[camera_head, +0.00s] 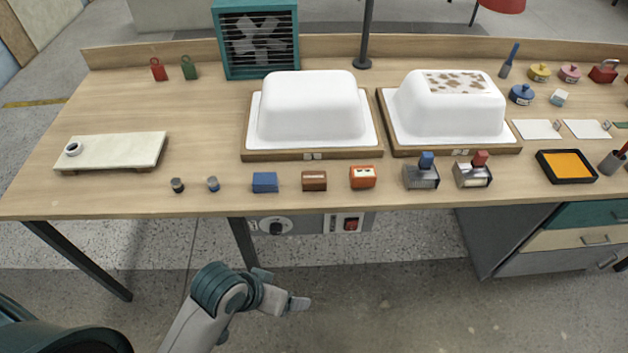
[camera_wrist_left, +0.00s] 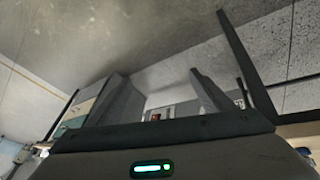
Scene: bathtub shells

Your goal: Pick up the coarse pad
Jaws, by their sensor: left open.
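Three small blocks lie in a row near the front edge of the table: a blue block (camera_head: 265,182), a brown block (camera_head: 314,181) with a pale mark, and an orange block (camera_head: 363,177) with pale spots. I cannot tell by look which is the coarse pad. My left gripper (camera_head: 282,289) is open and empty, below and in front of the table edge, apart from all the blocks. The left wrist view shows the gripper's dark fingers (camera_wrist_left: 165,98) spread, with no block between them. My right gripper is not in view.
Two white tub shells (camera_head: 312,108) (camera_head: 446,110) stand on wooden bases behind the blocks. Two dispensers (camera_head: 421,176) (camera_head: 473,174) and a black tray with orange inside (camera_head: 566,181) are to the right. Small jars (camera_head: 178,185) and a pale board (camera_head: 110,152) are to the left.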

